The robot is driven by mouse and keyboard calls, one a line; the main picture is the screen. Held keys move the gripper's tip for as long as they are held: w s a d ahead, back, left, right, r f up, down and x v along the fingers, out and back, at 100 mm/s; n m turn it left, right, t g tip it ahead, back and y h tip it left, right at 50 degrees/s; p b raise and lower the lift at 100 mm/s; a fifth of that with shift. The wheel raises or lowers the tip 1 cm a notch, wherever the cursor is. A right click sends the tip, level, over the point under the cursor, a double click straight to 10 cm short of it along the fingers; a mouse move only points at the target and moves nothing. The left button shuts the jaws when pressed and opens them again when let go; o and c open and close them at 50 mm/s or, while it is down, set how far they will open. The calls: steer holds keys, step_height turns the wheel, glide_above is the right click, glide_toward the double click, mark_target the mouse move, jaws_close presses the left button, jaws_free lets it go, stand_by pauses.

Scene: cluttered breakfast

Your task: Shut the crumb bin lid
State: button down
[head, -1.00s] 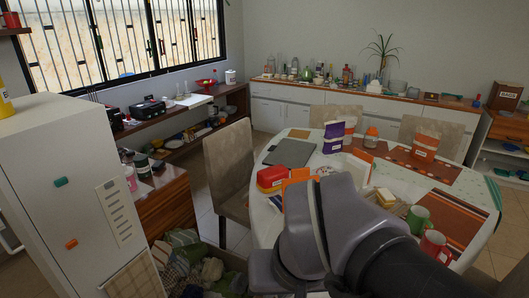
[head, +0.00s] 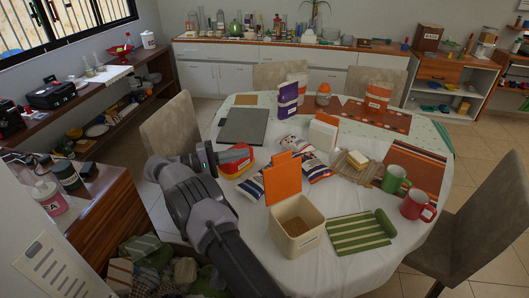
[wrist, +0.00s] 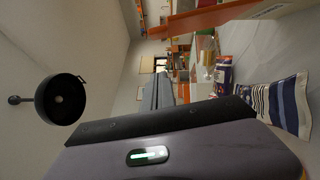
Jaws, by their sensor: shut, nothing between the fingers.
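The crumb bin (head: 297,242) is a cream square box on the white-clothed table, with brown crumbs inside. Its orange lid (head: 284,178) stands up at the bin's back edge, open. My gripper (head: 238,157) is shut and empty, to the left of the lid and apart from it. It points right, over or just by a red and yellow container (head: 240,170); I cannot tell whether they touch. In the wrist view my shut gripper (wrist: 159,90) also shows.
Striped packets (head: 312,167) lie behind the lid, and one shows in the wrist view (wrist: 290,105). A green striped cloth (head: 358,233) lies right of the bin. Green (head: 395,179) and red (head: 417,205) mugs stand farther right. A grey chair (head: 172,133) is at the left.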

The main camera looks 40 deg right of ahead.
steer(key=s+d+r+b, duration=0.1)
steer(key=s+d+b, duration=0.2)
steer(key=s+d, duration=0.3)
steer(key=shift+s+d, duration=0.2)
steer(key=shift+s, duration=0.15)
